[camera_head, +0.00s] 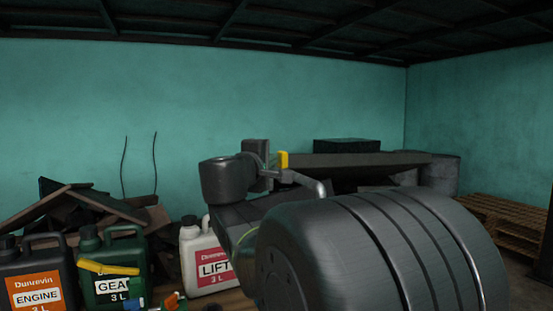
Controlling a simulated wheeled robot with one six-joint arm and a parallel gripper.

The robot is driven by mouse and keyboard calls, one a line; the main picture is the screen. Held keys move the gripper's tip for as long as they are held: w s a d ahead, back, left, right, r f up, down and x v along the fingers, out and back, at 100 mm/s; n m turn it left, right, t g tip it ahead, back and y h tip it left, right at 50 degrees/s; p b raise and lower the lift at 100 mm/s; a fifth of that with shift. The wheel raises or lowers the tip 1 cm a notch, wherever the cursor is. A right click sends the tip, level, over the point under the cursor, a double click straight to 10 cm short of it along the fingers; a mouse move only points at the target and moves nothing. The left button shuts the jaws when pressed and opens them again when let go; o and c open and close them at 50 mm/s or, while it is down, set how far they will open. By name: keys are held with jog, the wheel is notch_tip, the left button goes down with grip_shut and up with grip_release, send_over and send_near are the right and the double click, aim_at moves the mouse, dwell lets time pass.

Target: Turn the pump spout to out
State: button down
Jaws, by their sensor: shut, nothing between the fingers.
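A yellow spout-like bar (108,268) lies nearly level in front of the green jug at the lower left, and I take it to be the pump spout. A blue-green upright piece (136,292) stands by its right end; the pump below is cut off by the lower edge. My gripper (272,170) appears at the end of my arm near the middle, small and partly hidden by my own dark arm links. It looks shut and empty, right of the spout and apart from it. Its fingers are hard to make out.
A black engine jug (36,278), a green gear jug (128,245) and a white lift jug (203,262) line the lower left. Dark scrap boards (75,205) are heaped behind. Wooden pallets (505,225) lie at the right.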

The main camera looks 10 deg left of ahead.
jog(key=shift+w+d, duration=0.1)
jog(key=shift+d, duration=0.05)
dwell(0.3)
jog(key=w+d+m+g+h, duration=0.5)
jog(key=d+m+h, duration=0.2)
jog(key=d+h, duration=0.2)
jog(key=shift+m+g+h+b, duration=0.3)
jog(key=shift+g+h+b, duration=0.1)
jog(key=shift+h, duration=0.2)
jog(key=shift+d, duration=0.1)
